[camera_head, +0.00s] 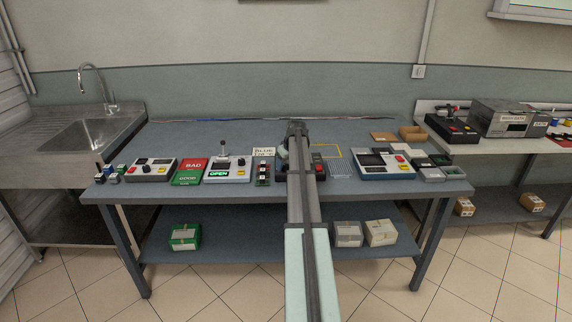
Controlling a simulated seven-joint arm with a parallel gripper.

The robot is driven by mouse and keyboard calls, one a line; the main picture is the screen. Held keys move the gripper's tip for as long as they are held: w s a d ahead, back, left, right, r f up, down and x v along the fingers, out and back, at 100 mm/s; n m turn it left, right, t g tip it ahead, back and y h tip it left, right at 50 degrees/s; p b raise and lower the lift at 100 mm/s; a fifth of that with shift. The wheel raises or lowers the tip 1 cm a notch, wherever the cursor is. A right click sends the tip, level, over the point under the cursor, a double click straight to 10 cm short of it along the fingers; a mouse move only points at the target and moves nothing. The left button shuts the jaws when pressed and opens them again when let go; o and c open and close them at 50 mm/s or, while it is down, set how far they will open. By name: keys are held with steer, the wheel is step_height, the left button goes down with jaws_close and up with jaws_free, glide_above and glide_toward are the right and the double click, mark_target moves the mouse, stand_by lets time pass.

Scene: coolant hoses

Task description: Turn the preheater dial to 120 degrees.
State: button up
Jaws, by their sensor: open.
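My arm reaches straight out over the middle of the blue-grey table. My gripper (297,132) is at its far end, small and dark, above the table; its fingers are hard to make out, and I see nothing held in it. No dial can be told for certain as the preheater's. A grey metal box (503,119) with a pale label stands on the right-hand bench, well to the right of my gripper. The label is too small to read. A black device (452,129) with a red part sits beside it. My arm partly hides a dark device with red parts (318,165) under it.
On the table (215,134) stand control boxes at left (151,170), centre-left with a lever and green OPEN sign (227,170), and right (385,166). Red BAD (191,165) and green (186,179) trays lie between. A cardboard box (413,133) is at back right. The back left is mostly clear.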

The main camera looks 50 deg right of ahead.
steer(key=shift+f, duration=0.1)
steer(key=c, duration=1)
